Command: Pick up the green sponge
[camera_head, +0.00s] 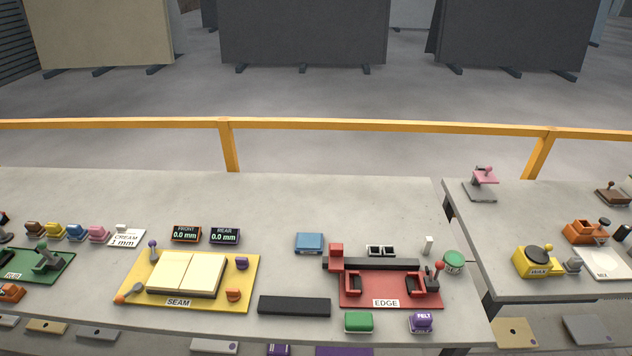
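A green block (358,321) with rounded corners, which looks like the green sponge, lies flat near the front edge of the stone slab table (330,205). It sits just in front of the red EDGE fixture (390,290) and left of a purple block labelled FELT (421,322). Nothing covers it. Neither of my grippers is in view.
A blue block (310,242) lies behind. A black bar (294,306) and the yellow SEAM board (135,290) are to the left. A round green tin (454,261) stands right of EDGE. A gap separates the right table (510,210). The table's back strip is clear.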

